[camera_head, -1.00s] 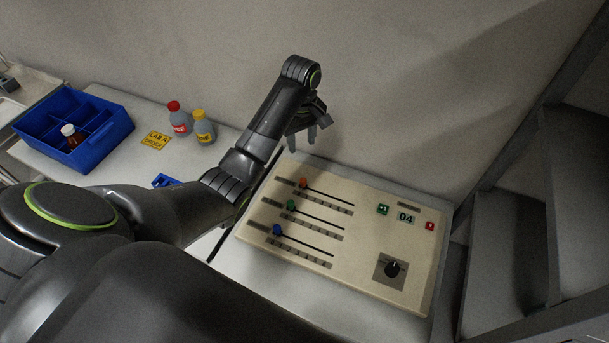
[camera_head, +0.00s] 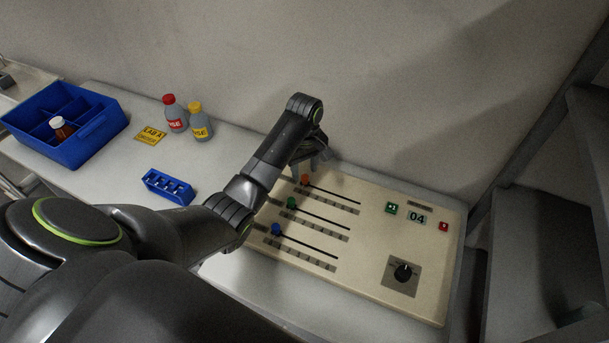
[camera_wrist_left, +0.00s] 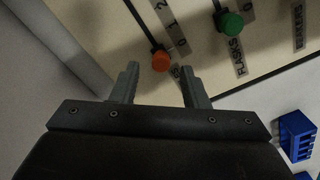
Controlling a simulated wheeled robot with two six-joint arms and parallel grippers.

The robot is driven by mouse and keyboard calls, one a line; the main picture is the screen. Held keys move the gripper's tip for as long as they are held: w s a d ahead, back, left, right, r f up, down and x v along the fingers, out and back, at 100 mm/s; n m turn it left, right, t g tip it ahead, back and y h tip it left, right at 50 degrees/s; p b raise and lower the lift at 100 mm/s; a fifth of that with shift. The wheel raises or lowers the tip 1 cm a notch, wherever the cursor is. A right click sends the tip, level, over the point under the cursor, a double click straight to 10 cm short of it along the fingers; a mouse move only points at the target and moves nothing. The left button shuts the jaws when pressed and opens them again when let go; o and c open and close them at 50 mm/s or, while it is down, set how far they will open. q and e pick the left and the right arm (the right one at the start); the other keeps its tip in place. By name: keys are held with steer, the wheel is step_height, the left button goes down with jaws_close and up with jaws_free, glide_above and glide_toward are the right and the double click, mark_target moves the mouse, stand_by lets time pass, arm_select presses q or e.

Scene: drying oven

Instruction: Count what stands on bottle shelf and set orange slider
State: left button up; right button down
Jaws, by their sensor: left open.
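The beige control panel (camera_head: 375,285) lies on the white table and carries three sliders. The orange slider knob (camera_head: 305,180) is at the left end of its track; it also shows in the left wrist view (camera_wrist_left: 161,61). The green knob (camera_head: 292,202) and blue knob (camera_head: 277,229) also sit at the left ends of their tracks. My left gripper (camera_head: 318,164) is just above the orange knob. In the left wrist view its two fingers (camera_wrist_left: 158,85) are apart and empty, with the orange knob beyond the gap.
A blue divided bin (camera_head: 98,147) holds a brown bottle (camera_head: 61,128). Red-capped (camera_head: 174,114) and yellow-capped (camera_head: 200,121) bottles stand by a yellow sign (camera_head: 150,133). A blue rack (camera_head: 169,187) lies nearer.

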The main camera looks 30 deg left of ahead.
mark_target(305, 179)
arm_select(q)
steer(key=shift+f, duration=1.3)
jaws_close()
